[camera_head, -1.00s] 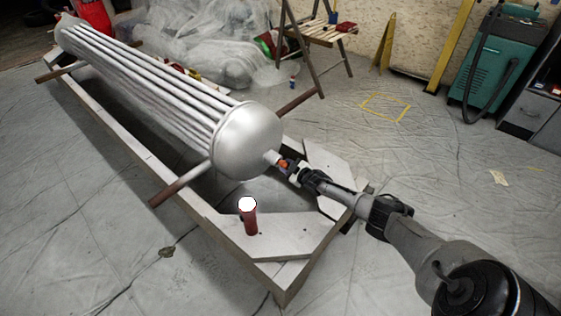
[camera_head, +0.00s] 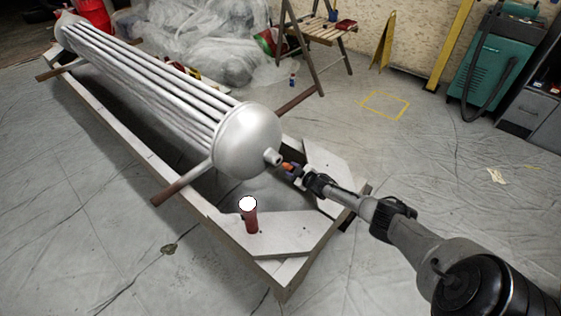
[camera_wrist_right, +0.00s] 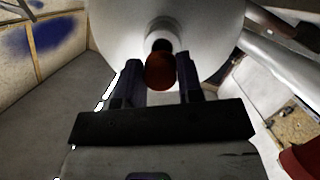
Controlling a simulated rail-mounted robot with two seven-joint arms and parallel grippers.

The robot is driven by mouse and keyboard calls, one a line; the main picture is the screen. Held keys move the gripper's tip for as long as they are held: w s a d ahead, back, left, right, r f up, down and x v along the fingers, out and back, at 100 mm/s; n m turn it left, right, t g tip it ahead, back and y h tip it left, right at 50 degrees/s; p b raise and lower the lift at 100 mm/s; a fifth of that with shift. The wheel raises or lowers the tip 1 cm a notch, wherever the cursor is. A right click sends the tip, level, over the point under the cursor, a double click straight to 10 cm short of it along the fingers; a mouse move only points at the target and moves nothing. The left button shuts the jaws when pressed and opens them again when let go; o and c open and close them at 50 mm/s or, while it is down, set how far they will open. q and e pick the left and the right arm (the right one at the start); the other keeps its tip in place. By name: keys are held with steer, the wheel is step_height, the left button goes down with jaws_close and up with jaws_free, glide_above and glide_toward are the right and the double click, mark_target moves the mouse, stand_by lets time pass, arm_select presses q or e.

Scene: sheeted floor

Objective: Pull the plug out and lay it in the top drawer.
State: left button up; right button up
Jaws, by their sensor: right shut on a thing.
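The plug (camera_head: 288,167) is a small orange-red piece. It also shows in the right wrist view (camera_wrist_right: 160,72) as a dark red rounded end between the fingers. My right gripper (camera_head: 290,169) is shut on it, just off the short pipe stub (camera_head: 273,157) on the domed end of the silver tank (camera_head: 247,140). A dark opening shows in the stub in the right wrist view (camera_wrist_right: 161,46), behind the plug. The grey drawer cabinet (camera_head: 527,110) stands at the far right, partly cut off; I cannot tell whether its top drawer is open. My left gripper is not in view.
A green machine (camera_head: 497,62) stands beside the cabinet. A wooden trestle (camera_head: 322,38) is at the back. The floor between frame and cabinet is largely clear.

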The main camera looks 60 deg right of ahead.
steer(key=shift+s, duration=0.1)
stand_by(0.4)
steer(key=shift+s+r+p, duration=0.1)
steer(key=shift+s+p, duration=0.25)
steer(key=shift+p, duration=0.1)
steer(key=shift+s+a+p, duration=0.15)
steer(key=shift+s+p, duration=1.05)
steer(key=shift+s, duration=0.45)
steer(key=shift+w, duration=0.1)
